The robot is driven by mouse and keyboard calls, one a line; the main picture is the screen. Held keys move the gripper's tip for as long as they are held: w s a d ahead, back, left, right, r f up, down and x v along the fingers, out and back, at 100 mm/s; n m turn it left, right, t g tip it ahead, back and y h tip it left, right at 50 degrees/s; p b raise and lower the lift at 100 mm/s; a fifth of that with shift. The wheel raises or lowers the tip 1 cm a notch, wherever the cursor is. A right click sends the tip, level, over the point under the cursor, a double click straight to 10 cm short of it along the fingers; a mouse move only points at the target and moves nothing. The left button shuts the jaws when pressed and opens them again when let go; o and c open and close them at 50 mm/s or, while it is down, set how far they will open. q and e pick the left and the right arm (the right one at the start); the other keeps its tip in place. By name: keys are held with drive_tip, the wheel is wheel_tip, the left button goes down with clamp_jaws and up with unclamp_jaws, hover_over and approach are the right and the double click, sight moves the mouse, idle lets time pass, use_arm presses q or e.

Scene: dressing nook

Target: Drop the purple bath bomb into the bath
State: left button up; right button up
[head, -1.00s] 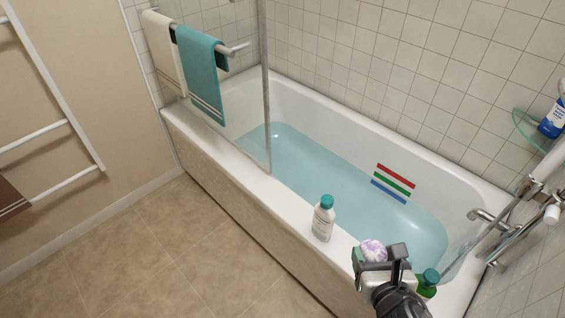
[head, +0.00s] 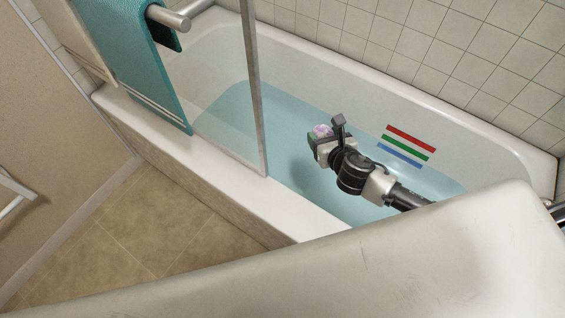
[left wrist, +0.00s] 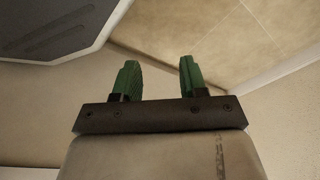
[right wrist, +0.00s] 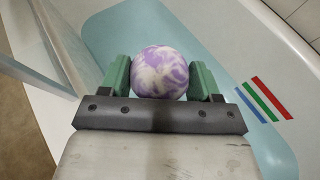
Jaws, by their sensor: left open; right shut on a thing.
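The purple bath bomb (right wrist: 161,72), a ball marbled purple and white, is between the green fingers of my right gripper (right wrist: 162,80), which is shut on it. In the head view the bath bomb (head: 322,130) shows at the tip of my right gripper (head: 325,137), over the water. The white bath (head: 320,60) holds pale blue water (head: 285,115). My left gripper (left wrist: 157,80) is open and empty in the left wrist view, with floor and a pale wall beyond it.
A glass screen (head: 254,90) stands on the bath's near rim, left of my right gripper. A teal towel (head: 125,60) hangs on a rail (head: 170,18) by it. Red, green and blue stripes (head: 408,146) mark the bath's far inner wall. A large pale surface crosses the lower head view.

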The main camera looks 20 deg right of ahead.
use_arm(q)
drive_tip(key=w+r+b, duration=0.6)
drive_tip(key=r+b, duration=0.1)
use_arm(e)
drive_tip(key=w+d+f+m+h, duration=0.1)
drive_tip(key=w+d+f, duration=0.3)
drive_tip(key=w+d, duration=0.25)
drive_tip(key=w+d+f+h, duration=0.1)
drive_tip(key=w+d+f, duration=0.4)
drive_tip(key=d, duration=0.3)
use_arm(q)
wheel_tip(320, 180, up, 12)
drive_tip(key=s+t+b, duration=0.2)
drive_tip(key=b, duration=0.3)
drive_tip(key=shift+w+d+f+t+h+b, duration=0.1)
drive_tip(key=shift+w+d+t+b, duration=0.25)
drive_tip(key=shift+w, duration=0.35)
drive_tip(key=shift+w+d+f+t+h+b, duration=0.1)
drive_tip(key=shift+w+d+t+b, duration=0.15)
drive_tip(key=shift+w+t, duration=0.3)
drive_tip(key=shift+w+d+t+h+b, duration=0.1)
drive_tip(key=shift+w+d+t+b, duration=0.2)
drive_tip(key=shift+w, duration=0.5)
use_arm(e)
drive_tip(key=shift+s+f, duration=0.15)
drive_tip(key=shift+f, duration=2.7)
drive_tip(key=shift+a, duration=0.1)
drive_tip(key=o, duration=1)
drive_tip(key=shift+o, duration=0.2)
